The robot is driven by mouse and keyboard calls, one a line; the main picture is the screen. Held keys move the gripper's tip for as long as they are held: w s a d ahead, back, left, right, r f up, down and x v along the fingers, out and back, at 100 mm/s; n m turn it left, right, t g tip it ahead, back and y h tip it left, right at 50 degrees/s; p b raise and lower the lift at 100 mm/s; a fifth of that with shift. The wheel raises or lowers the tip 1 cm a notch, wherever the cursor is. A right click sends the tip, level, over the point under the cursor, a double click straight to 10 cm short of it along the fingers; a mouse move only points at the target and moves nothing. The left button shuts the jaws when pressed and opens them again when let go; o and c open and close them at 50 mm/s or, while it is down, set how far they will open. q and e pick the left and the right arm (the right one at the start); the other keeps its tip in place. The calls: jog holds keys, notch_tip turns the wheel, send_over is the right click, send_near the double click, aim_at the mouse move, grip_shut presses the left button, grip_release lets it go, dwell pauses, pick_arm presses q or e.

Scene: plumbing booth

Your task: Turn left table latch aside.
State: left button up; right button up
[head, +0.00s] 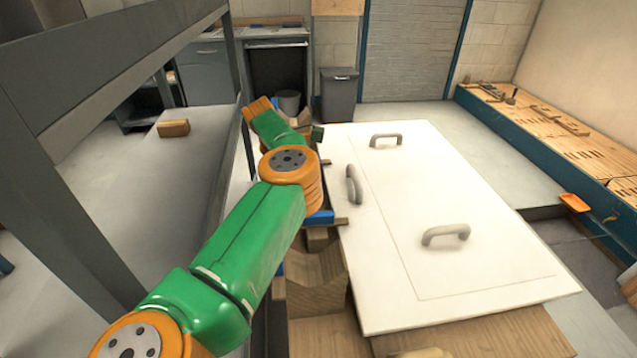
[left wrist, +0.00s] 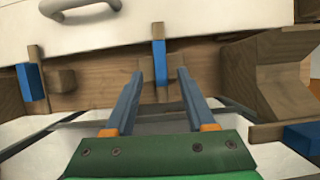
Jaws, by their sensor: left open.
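In the left wrist view, my left gripper (left wrist: 160,76) is open, its two blue-grey fingers apart. A narrow wooden latch with a blue face (left wrist: 159,50) stands at the edge of the white panel (left wrist: 200,18), in line with the gap between the fingertips. I cannot tell whether a finger touches it. Another blue-and-wood latch (left wrist: 32,80) is further left. A blue latch piece (head: 320,217) shows beside the arm there. The left fingers are not clear in that view. My right gripper is not seen.
The white panel (head: 450,200) carries several grey handles, one at its left edge (head: 353,185). Notched wooden supports (head: 315,285) stand below that edge. A grey metal frame (head: 110,90) rises at left. A wooden bench (head: 560,140) runs along the right wall.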

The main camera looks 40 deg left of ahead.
aim_at(320, 214)
pick_arm(q)
jog(key=x, duration=0.6)
jog(key=shift+d+f, duration=0.1)
jog(key=shift+f, duration=0.05)
grip_shut()
dwell(1.1)
